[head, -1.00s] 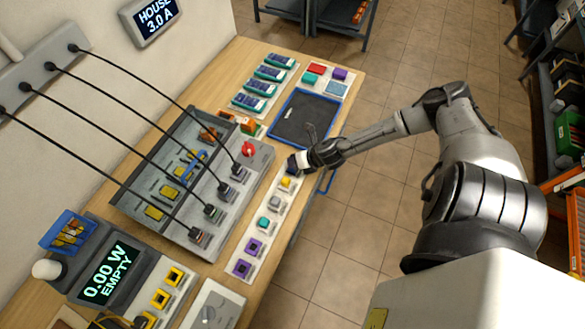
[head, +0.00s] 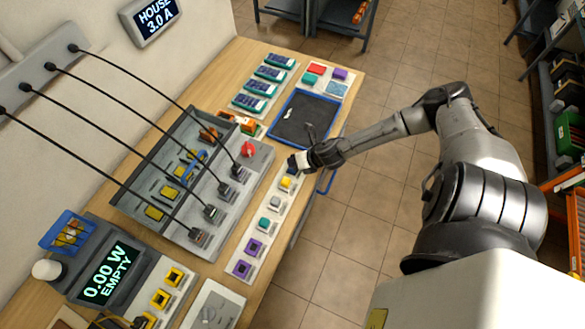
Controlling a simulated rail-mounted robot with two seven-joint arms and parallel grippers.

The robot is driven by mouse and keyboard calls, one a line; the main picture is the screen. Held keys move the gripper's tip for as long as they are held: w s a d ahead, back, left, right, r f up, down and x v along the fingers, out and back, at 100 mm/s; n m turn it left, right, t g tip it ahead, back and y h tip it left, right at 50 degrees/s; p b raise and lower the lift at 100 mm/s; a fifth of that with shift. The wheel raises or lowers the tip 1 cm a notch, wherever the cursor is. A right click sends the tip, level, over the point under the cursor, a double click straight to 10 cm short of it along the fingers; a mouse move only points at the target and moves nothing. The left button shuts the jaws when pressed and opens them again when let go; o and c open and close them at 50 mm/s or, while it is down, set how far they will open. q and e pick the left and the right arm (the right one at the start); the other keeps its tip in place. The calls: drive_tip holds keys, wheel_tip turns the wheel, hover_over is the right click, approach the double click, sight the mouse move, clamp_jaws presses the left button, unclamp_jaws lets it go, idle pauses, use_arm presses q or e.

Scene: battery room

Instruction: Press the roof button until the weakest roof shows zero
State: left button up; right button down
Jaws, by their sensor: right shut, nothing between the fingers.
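A pale strip (head: 262,242) with a row of coloured buttons runs along the bench's front edge. From near to far I see two purple buttons (head: 253,246), a teal one (head: 264,223), a grey one (head: 275,201) and a yellow one (head: 286,183). I cannot tell which is the roof button. My right gripper (head: 293,163) is shut and empty at the far end of the strip, just beyond the yellow button; whether it touches anything there is hidden. A display (head: 106,275) reads "0.00 W EMPTY". My left gripper is out of view.
A grey panel (head: 135,188) with black cables and a red knob (head: 248,149) stands left of the strip. A dark blue-rimmed tray (head: 335,103) lies beyond my gripper. A wall display (head: 156,18) reads "HOUSE 3.0 A". The tiled floor (head: 385,215) to the right is open.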

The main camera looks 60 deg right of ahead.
drive_tip(key=shift+f, duration=0.4)
idle(0.6)
drive_tip(key=shift+f, duration=0.15)
idle(0.5)
drive_tip(key=shift+f, duration=0.2)
idle(0.4)
drive_tip(key=shift+r+p, duration=0.7)
drive_tip(key=shift+r, duration=0.1)
